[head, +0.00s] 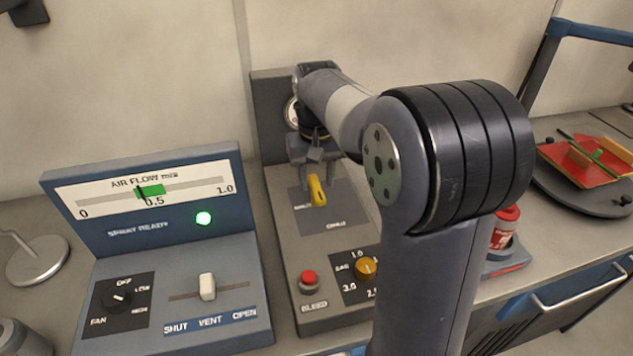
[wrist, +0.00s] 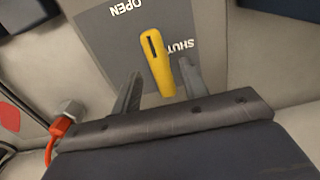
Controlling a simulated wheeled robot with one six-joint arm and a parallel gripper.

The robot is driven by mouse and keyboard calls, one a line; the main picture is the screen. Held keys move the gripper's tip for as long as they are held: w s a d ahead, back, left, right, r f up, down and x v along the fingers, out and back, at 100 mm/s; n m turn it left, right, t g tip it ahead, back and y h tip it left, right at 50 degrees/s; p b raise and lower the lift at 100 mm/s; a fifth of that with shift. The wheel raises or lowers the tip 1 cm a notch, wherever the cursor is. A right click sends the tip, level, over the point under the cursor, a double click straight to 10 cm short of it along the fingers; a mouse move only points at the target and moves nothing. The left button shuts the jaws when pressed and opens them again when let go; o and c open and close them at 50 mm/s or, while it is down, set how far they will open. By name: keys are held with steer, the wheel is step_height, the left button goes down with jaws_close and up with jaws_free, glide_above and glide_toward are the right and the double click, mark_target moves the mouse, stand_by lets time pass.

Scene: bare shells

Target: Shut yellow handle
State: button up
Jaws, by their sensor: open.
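The yellow handle (head: 317,191) stands on a grey plate of the middle console, below my gripper (head: 314,168) in the head view. In the wrist view the yellow handle (wrist: 157,62) lies between the two fingers of my open gripper (wrist: 160,72), with a dark slot near its upper end. No grip on it shows. I cannot tell whether a finger touches it. The word SHUT (wrist: 181,47) is printed right beside the handle, and OPEN (wrist: 127,6) sits further up and left. My arm hides part of the console in the head view.
A red button (head: 308,281) and an orange knob (head: 366,268) sit nearer on the middle console. A red can (head: 504,228) stands right.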

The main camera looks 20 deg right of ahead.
steer(key=shift+f, duration=0.65)
jaws_close()
